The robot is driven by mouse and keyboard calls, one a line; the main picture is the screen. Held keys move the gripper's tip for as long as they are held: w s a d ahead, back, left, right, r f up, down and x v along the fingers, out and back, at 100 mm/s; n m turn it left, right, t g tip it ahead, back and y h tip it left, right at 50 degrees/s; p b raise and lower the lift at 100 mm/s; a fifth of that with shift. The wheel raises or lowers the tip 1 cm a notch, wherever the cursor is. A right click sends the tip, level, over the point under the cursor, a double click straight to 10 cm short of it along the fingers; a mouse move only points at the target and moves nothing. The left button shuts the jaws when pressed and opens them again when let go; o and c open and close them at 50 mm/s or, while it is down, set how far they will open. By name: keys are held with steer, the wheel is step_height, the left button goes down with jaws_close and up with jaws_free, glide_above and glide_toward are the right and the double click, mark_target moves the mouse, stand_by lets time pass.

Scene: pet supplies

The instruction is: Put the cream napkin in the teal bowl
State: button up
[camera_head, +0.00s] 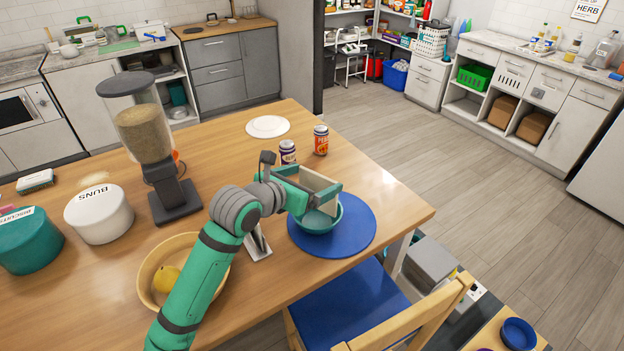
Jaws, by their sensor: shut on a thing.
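The cream napkin (320,182) is a pale flat piece standing upright between the teal fingers of my gripper (318,197), which is shut on it. My gripper is directly above the teal bowl (320,224) in the picture, and its lower parts overlap the bowl's far rim. The bowl sits on a round blue mat (358,238) near the table's right edge. The napkin's lower end is hidden by my gripper, so I cannot tell whether it touches the bowl or reaches inside it.
Two cans, one purple (288,151) and one orange (321,140), stand just behind my gripper. A white plate (268,126) lies farther back. A tall dispenser (144,130) and a beige bowl (150,275) with yellow fruit stand left. A chair (345,306) is at the front edge.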

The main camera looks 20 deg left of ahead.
steer(key=shift+f, duration=0.6)
steer(key=o, duration=1)
steer(key=shift+r, duration=0.1)
steer(key=shift+r, duration=0.3)
steer(key=v, duration=1.2)
steer(key=shift+r, duration=0.3)
